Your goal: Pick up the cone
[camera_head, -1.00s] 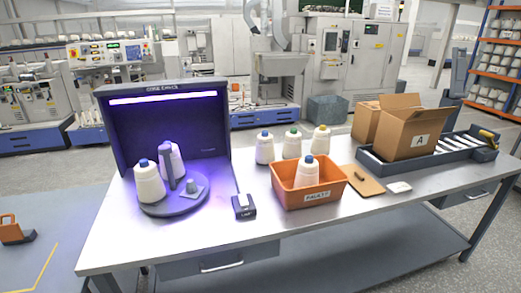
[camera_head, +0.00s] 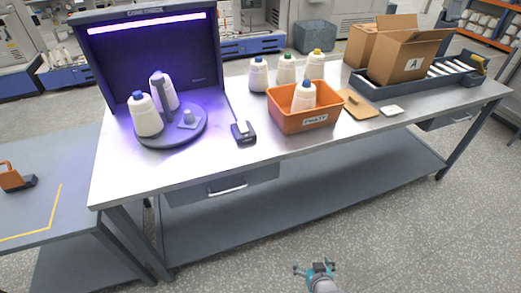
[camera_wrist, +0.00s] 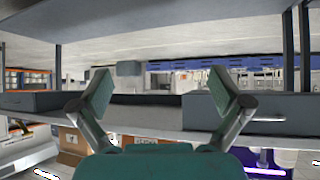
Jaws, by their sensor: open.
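Several white yarn cones with coloured tips stand on the steel table. Two are on the round grey turntable (camera_head: 180,139) in the lit booth: a blue-tipped cone (camera_head: 146,117) in front and another cone (camera_head: 163,92) behind it, partly hidden by a grey post. A blue-tipped cone (camera_head: 303,97) stands in the orange bin (camera_head: 297,123). Behind the bin are a blue-tipped cone (camera_head: 258,76), a green-tipped cone (camera_head: 286,70) and a yellow-tipped cone (camera_head: 315,66). My gripper (camera_head: 314,267) is low in front of the table, away from every cone. In the wrist view, my gripper (camera_wrist: 160,92) is open and empty.
The dark booth (camera_head: 150,55) walls the turntable's back. A small black device (camera_head: 243,132) sits beside it. Cardboard box A (camera_head: 405,60) and a grey roller tray (camera_head: 440,82) are at the right. The table's front left is clear. A lower shelf (camera_head: 290,200) runs below.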

